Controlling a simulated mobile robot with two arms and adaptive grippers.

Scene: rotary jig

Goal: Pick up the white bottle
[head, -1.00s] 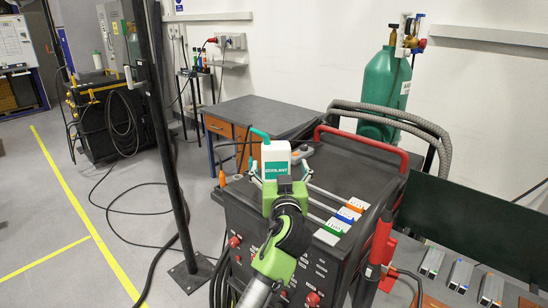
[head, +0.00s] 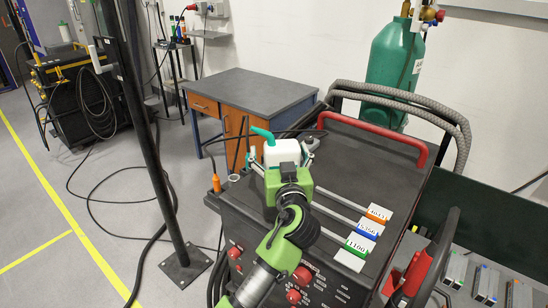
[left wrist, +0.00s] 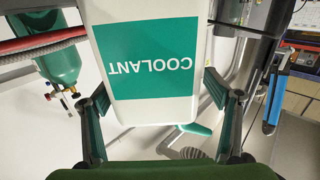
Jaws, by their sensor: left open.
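The white bottle (head: 279,153) with a green spout stands on top of the black machine, beyond my left gripper (head: 280,163) in the head view. In the left wrist view the bottle (left wrist: 150,18) fills the upper middle, with its green COOLANT label facing the camera. My left gripper (left wrist: 160,92) is open, with one finger on each side of the bottle's body. A gap shows between each finger and the bottle. My gripper hides the bottle's lower part in the head view. My right gripper is not in view.
Thin rods with orange, blue and green tags (head: 357,246) lie on the machine top (head: 327,175), right of the gripper. A red handle (head: 375,135) rises behind them. A green gas cylinder (head: 392,65) and a grey-topped desk (head: 250,95) stand behind.

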